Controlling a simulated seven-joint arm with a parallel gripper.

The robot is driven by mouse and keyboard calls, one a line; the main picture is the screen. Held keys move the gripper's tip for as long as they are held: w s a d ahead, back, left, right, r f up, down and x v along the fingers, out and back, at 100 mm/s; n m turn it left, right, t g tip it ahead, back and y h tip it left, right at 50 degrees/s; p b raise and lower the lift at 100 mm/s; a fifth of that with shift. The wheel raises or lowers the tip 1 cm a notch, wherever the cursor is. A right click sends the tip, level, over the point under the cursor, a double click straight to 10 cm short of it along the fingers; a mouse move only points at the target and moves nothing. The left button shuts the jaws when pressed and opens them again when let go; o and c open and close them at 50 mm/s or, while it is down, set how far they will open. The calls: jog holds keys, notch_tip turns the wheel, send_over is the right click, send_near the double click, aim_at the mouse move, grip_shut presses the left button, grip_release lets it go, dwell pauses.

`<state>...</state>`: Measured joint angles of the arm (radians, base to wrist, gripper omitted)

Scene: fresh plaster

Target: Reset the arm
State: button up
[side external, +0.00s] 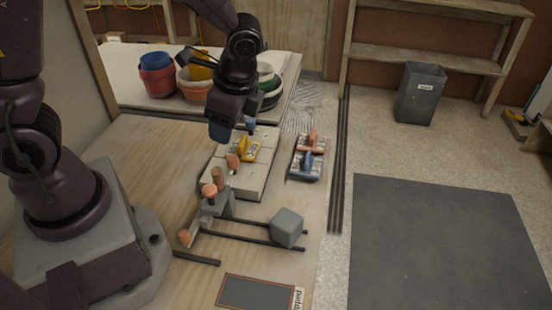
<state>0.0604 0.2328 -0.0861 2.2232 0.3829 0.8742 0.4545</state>
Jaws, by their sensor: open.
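My gripper (232,133) hangs from my dark arm above the work table, over the far part of a pale slab board (257,184). Its blue fingers point down and are open, with nothing visibly held between them. A yellow-handled tool (243,150) lies on the board just below and to the right of the fingers. The gripper appears above the tool, but I cannot tell the exact gap. A blue-handled tool (308,164) and an orange-handled tool (313,140) lie to the right of the board.
A stand with orange knobs (209,192) and a grey block (287,227) on dark rails sit in front of the board. Buckets (157,80) stand behind my arm. A dark framed panel (255,293) lies at the front. A grey bin (420,92) and dark mat (440,240) are on the floor right.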

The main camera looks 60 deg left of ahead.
jog(key=s+r+n+t+h, duration=0.1)
jog(key=s+r+n+t, duration=0.2)
jog(key=r, duration=0.4)
jog(key=s+r+n+t+h, duration=0.2)
jog(key=s+r+n+t, duration=0.1)
jog(key=s+r+n, duration=0.3)
notch_tip(320, 180, up, 2)
jog(key=shift+d+r+n+t, duration=0.15)
jog(key=shift+d+n+t, duration=0.15)
jog(key=shift+n+t, duration=0.15)
dwell(0.8)
